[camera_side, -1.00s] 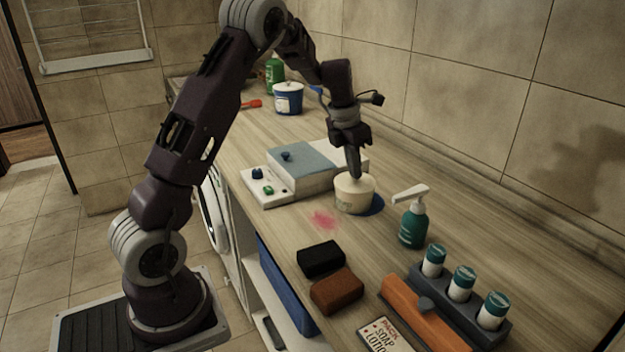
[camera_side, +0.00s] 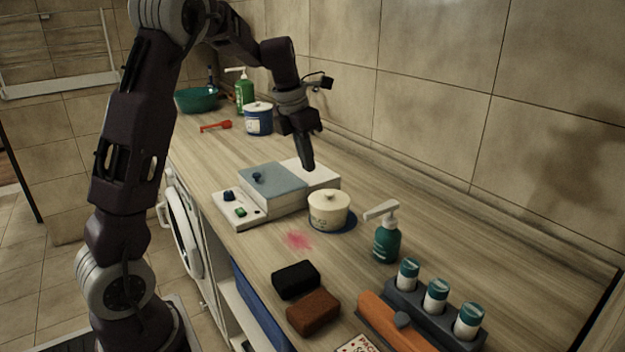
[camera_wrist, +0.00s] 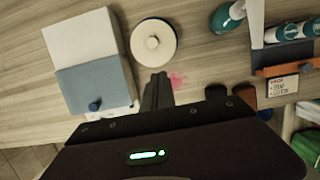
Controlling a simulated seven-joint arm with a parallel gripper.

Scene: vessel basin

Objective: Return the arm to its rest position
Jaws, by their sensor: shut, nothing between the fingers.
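My gripper (camera_side: 308,166) is shut and empty, in the air above the counter, behind and above a cream lidded pot (camera_side: 329,208).
Left of the pot is a white device (camera_side: 240,208) with a blue-grey lid. A green pump bottle (camera_side: 387,242), black sponge (camera_side: 295,279), brown sponge (camera_side: 313,311) and rack of bottles (camera_side: 437,309) stand in front. A pink stain (camera_side: 299,240) marks the counter. A tiled wall stands behind.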

